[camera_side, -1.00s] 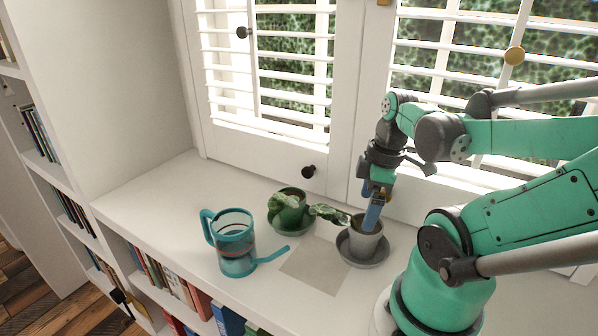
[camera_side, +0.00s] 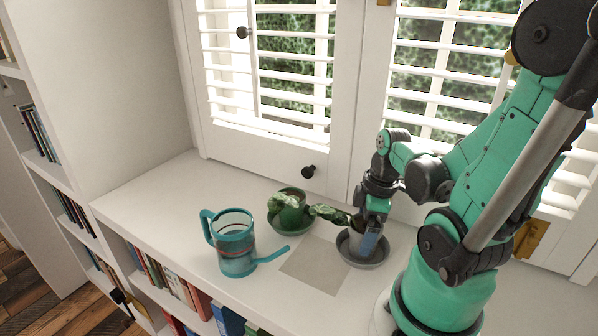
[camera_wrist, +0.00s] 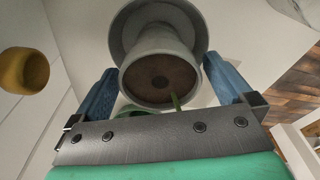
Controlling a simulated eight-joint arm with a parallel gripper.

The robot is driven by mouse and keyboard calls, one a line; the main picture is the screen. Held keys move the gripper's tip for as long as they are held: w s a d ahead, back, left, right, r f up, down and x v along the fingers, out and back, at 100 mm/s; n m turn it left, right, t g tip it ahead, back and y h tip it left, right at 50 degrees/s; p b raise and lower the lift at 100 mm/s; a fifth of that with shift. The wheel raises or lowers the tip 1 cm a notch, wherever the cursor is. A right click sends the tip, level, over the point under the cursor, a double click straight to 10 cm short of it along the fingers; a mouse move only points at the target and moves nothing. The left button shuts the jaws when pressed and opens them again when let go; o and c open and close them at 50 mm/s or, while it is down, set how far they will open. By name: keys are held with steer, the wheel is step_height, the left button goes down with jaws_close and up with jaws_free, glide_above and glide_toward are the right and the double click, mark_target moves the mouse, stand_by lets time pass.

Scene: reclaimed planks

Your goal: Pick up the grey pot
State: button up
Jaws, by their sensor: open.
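The grey pot (camera_side: 355,243) stands upright in a grey saucer (camera_side: 366,265) on the white shelf, with a leafy stem leaning out to the left. Narrow gaps seem to show at both sides; I cannot tell whether either finger touches.
A green pot (camera_side: 291,215) with a plant stands on a green saucer to the left. A teal watering can (camera_side: 233,243) is further left, its spout pointing right. A beige square (camera_side: 313,266) lies flat on the shelf. Shuttered windows (camera_side: 265,75) rise close behind.

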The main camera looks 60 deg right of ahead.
jaws_close()
stand_by(0.5)
steer(key=shift+r, duration=0.1)
step_height(320, 180, up, 23)
stand_by(1.1)
step_height(320, 180, down, 20)
steer(key=shift+r+n, duration=0.1)
steer(key=shift+n, duration=1)
steer(key=shift+f, duration=1.45)
